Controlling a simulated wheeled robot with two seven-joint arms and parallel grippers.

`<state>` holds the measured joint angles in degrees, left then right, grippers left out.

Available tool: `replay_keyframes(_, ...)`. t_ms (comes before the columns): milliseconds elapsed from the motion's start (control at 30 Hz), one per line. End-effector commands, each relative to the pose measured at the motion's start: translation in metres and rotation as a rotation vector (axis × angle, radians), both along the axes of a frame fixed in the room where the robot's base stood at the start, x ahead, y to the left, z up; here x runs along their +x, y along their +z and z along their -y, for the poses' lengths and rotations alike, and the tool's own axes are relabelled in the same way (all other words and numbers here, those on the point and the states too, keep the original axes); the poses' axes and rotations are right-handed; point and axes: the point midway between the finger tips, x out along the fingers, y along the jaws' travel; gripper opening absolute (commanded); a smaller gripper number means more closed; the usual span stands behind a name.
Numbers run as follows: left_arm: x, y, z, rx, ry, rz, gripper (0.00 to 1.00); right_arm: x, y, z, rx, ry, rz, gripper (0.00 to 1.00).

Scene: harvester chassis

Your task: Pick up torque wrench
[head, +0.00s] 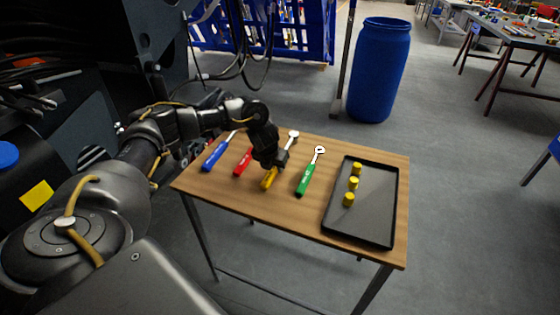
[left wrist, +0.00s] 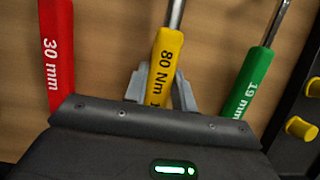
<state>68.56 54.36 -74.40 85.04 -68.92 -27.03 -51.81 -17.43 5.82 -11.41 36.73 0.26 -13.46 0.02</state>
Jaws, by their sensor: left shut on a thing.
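The torque wrench (head: 269,179) has a yellow handle and a metal shaft with a round head, and lies on the wooden table between a red and a green tool. In the left wrist view its yellow handle (left wrist: 165,62) reads "80 Nm". My left gripper (head: 273,165) is over the handle, pointing down. In the left wrist view the grey fingers of my left gripper (left wrist: 160,88) are on both sides of the handle, shut on it. The lower end of the handle is hidden behind the gripper body. My right gripper is not in view.
A red tool (head: 243,161) marked "30 mm" and a blue tool (head: 214,156) lie left of the wrench. A green tool (head: 306,180) marked "19 mm" lies right. A black tray (head: 368,218) with yellow cylinders (head: 353,184) is at the table's right. A blue barrel (head: 379,70) stands behind.

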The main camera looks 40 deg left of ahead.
Motion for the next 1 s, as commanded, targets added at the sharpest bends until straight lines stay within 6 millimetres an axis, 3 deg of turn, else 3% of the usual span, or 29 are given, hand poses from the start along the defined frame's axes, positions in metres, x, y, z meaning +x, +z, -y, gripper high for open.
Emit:
replay_keyframes(100,0.0,0.0,0.0,0.0,0.0,0.0,0.0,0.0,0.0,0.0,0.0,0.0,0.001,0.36)
replay_keyframes(467,0.001,0.003,0.0,0.0,0.001,0.003,0.0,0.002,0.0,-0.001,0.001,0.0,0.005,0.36)
replay_keyframes(633,0.001,0.013,0.0,-0.001,-0.001,0.006,0.0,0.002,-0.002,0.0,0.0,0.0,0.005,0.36)
replay_keyframes(767,0.002,0.032,0.001,-0.002,-0.001,0.008,0.0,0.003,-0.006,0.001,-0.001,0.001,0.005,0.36)
replay_keyframes(1000,-0.033,0.088,0.019,0.003,-0.007,0.009,0.0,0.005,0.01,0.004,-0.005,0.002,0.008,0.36)
